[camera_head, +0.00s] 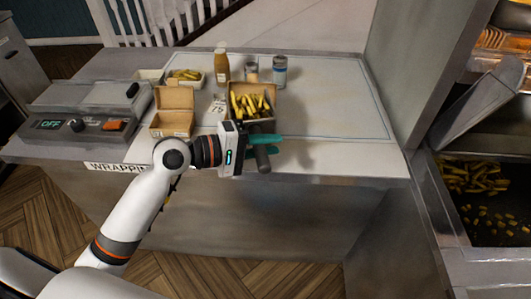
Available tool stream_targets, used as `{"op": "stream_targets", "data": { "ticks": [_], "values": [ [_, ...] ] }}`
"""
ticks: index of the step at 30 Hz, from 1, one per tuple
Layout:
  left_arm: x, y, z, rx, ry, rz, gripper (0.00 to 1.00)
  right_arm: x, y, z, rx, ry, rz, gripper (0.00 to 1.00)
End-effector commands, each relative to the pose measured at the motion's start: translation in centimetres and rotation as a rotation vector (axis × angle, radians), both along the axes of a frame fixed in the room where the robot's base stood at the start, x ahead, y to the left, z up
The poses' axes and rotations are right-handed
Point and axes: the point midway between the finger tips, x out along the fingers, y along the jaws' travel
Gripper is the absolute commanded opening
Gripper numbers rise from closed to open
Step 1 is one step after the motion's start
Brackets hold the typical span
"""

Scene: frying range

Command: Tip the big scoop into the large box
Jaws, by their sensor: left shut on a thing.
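My left gripper (265,146), with teal fingers, is shut on the dark handle of the big scoop (262,161) at the front edge of the counter. The scoop's far end is among yellow fries (247,105). Brown cardboard-like walls (270,92) show behind and beside these fries, like an open large box. I cannot tell how many of the fries lie in the scoop and how many in the box. Another open brown box (172,121), with its lid raised, stands to the left and looks empty. My right gripper is not in view.
A small tray of fries (186,77), a brown sauce bottle (222,68) and two shakers (279,70) stand behind. A "75" card (217,105) is near the boxes. The counter's right side (335,110) is clear. A fry bin (475,180) is at right.

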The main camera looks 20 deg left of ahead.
Motion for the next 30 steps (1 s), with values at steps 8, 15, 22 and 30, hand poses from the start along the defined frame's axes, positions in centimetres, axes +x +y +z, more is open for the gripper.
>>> {"op": "stream_targets", "data": {
  "ticks": [8,15,22,30],
  "values": [
    [0.0,0.0,-2.2,-0.002,-0.003,-0.001,0.00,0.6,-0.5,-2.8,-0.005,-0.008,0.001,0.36],
    [0.4,0.2,-1.3,-0.023,0.032,0.001,0.00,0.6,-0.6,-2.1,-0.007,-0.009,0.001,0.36],
    [1.3,0.8,1.0,-0.086,0.137,0.000,0.00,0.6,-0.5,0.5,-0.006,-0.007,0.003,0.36],
    [2.5,1.5,3.8,-0.168,0.276,0.000,0.00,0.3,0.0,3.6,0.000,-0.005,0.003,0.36]
  ]
}}
